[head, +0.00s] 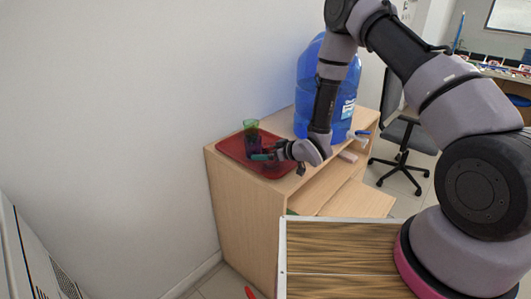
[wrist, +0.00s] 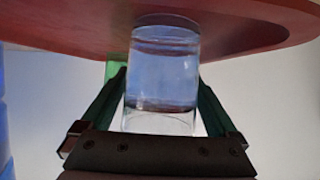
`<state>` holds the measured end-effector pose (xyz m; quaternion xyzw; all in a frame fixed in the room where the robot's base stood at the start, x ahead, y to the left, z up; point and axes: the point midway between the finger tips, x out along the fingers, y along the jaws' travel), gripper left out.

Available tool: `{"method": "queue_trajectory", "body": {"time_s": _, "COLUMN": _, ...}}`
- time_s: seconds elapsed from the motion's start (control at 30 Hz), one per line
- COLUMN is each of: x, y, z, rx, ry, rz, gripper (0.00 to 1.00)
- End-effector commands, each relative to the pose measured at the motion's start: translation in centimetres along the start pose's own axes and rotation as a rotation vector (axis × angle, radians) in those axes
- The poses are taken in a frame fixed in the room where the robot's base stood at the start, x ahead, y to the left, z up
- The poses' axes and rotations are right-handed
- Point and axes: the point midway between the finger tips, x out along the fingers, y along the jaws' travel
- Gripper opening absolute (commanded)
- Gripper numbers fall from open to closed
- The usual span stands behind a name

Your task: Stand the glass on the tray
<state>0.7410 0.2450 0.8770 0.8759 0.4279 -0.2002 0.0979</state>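The glass (wrist: 160,75) is clear with a bluish tint and shows large in the wrist view, its one end against the red tray (wrist: 60,28). My gripper (wrist: 161,80) has a green finger along each side of the glass, and both fingertips appear to press on it. In the head view the red tray (head: 226,146) lies on the wooden desk, with my gripper (head: 262,156) low over its right part. The glass is hard to make out there. I cannot tell whether its base rests fully on the tray.
A green tumbler (head: 251,126) stands on the tray behind the gripper, and shows partly behind the glass in the wrist view (wrist: 112,69). A large blue water bottle (head: 308,85) stands on the desk (head: 237,208) to the right. A wall is at the left.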

Motion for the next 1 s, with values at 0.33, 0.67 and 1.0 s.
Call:
{"method": "queue_trajectory", "body": {"time_s": 0.33, "x": -0.5, "y": 0.1, "z": -0.3, "rx": 0.001, "ry": -0.002, "rz": 0.001, "gripper": 1.0}}
{"method": "queue_trajectory", "body": {"time_s": 0.67, "x": -7.0, "y": 0.1, "z": -0.3, "rx": 0.003, "ry": -0.002, "rz": 0.003, "gripper": 1.0}}
{"method": "queue_trajectory", "body": {"time_s": 1.0, "x": -11.8, "y": 0.0, "z": -0.3, "rx": 0.001, "ry": -0.001, "rz": 0.001, "gripper": 1.0}}
